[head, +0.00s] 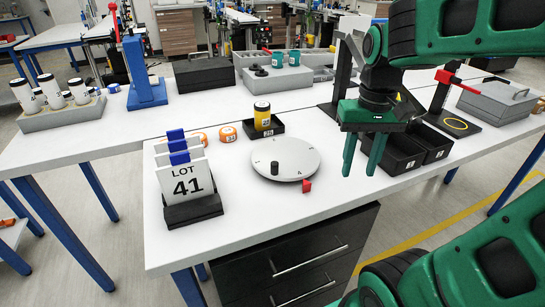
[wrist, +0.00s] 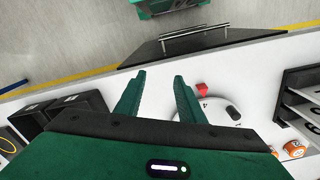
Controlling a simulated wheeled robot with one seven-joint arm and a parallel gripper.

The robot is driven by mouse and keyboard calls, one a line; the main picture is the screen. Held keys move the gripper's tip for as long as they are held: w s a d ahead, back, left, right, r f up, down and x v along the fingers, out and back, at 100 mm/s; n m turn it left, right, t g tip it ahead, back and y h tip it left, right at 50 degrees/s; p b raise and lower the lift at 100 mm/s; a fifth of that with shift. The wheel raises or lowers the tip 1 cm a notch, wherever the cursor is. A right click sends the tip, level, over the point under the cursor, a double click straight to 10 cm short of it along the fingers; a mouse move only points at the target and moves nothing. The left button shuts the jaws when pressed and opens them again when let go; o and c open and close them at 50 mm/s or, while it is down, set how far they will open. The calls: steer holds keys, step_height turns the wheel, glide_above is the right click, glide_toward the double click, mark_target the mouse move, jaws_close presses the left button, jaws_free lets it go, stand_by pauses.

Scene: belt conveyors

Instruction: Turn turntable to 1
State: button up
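The turntable (head: 285,155) is a round light-grey disc on the white table, with small marks around its rim too small to read in the head view. A dark upright peg (head: 275,168) stands near its left front edge. A red pointer (head: 307,186) sits on the table just off the disc's front edge. In the wrist view the turntable (wrist: 215,119) is partly hidden by my finger; the red pointer (wrist: 202,89) is beside a mark resembling 4, and the peg shows (wrist: 233,112). My gripper (head: 362,172) is open and empty, right of the disc; its two fingers (wrist: 160,80) are apart.
A LOT 41 card holder (head: 192,209) stands left of the disc. A yellow jar (head: 262,116) in a black tray and orange round pieces (head: 228,134) are behind it. Black bins (head: 402,154) are right of my gripper. The table's front edge is close to the pointer.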

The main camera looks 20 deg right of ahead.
steer(key=w+a+r+n, duration=0.2)
steer(key=w+a+r, duration=0.2)
steer(key=w+a, duration=0.4)
steer(key=n, duration=0.2)
glide_toward(274, 163)
step_height(274, 163, down, 8)
steer(key=shift+d+f, duration=0.1)
jaws_close()
